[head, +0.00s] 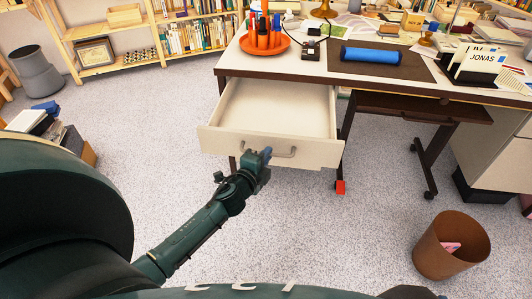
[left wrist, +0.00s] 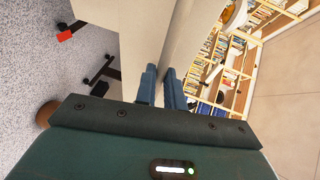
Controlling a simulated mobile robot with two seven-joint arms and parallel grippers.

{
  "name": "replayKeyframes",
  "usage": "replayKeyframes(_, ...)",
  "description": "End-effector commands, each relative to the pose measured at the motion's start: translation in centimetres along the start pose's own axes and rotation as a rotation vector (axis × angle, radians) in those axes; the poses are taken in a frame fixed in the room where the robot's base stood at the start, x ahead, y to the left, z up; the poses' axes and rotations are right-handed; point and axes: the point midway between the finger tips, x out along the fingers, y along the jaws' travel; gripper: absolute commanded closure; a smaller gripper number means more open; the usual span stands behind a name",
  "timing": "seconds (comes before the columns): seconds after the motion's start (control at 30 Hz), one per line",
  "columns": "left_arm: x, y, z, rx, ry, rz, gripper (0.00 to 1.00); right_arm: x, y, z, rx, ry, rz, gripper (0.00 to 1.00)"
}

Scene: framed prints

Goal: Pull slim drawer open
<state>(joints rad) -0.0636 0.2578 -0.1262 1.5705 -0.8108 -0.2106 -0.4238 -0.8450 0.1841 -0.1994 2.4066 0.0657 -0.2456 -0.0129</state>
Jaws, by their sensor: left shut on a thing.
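The slim drawer (head: 280,110) stands well out from under the left side of the desk (head: 232,62), and its pale inside looks empty. Its front panel (head: 215,140) carries a grey bar handle (head: 285,154). My left gripper (head: 264,156) is at the left end of this handle and is shut on it. In the left wrist view the two blue-grey fingers (left wrist: 162,88) are close together against the drawer front (left wrist: 150,30); the handle between them is hidden. My right gripper is not in view.
A brown waste bin (head: 450,246) stands on the floor at right. Books and boxes (head: 50,130) lie at left. The carpet (head: 160,130) left of the drawer is clear.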

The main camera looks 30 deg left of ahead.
Motion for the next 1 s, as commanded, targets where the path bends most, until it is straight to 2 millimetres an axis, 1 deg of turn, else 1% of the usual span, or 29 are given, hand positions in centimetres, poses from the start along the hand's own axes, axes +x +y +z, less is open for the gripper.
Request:
replayKeyframes(0.37,-0.08,0.0,0.03,0.001,-0.001,-0.001,1.0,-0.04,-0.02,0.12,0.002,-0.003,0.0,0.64)
replayKeyframes(0.4,-0.08,-0.01,0.03,0.001,-0.001,-0.001,0.87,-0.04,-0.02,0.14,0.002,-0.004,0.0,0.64)
replayKeyframes(0.63,-0.07,-0.01,0.01,0.001,0.0,-0.001,0.68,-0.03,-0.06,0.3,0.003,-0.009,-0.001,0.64)
replayKeyframes(0.87,-0.1,-0.01,-0.01,0.001,0.0,-0.001,0.67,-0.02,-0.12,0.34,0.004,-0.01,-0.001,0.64)
replayKeyframes(1.0,-0.95,-0.01,-0.04,0.0,0.001,0.0,0.67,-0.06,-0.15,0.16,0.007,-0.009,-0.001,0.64)
